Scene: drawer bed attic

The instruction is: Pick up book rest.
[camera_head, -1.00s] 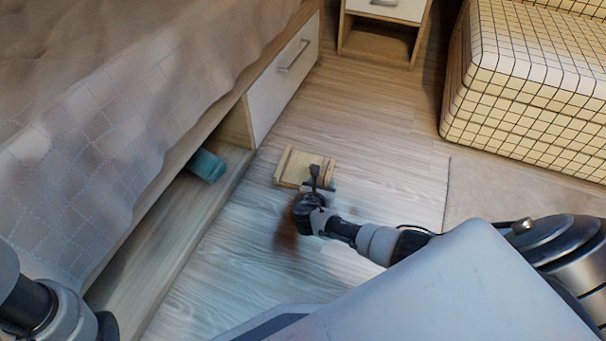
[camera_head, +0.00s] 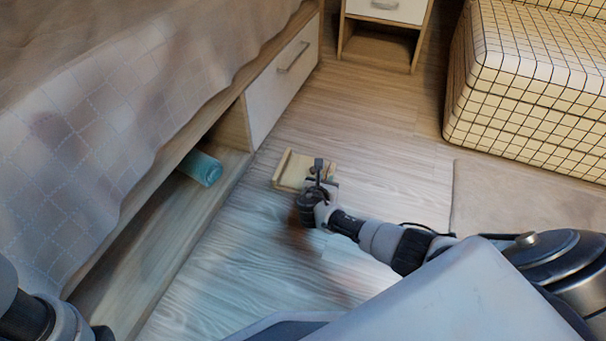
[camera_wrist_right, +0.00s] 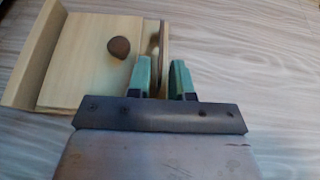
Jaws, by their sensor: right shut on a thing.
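The book rest (camera_head: 290,170) is a light wooden piece with a raised lip along its left side, near the floor beside the bed. In the right wrist view the book rest (camera_wrist_right: 85,60) shows a flat panel, a round brown knob and a thin upright edge at its right. My right gripper (camera_head: 318,180) is at its right end; in the wrist view its green-padded fingers (camera_wrist_right: 163,75) are shut on that edge, one on each side. I cannot tell whether the book rest touches the floor. Only part of my left arm shows at the lower left; its gripper is out of view.
The bed (camera_head: 90,120) with its hanging cover is at the left. A white drawer front (camera_head: 283,85), a nightstand (camera_head: 385,35) and a checked sofa (camera_head: 530,90) stand behind. Floor around the book rest is clear.

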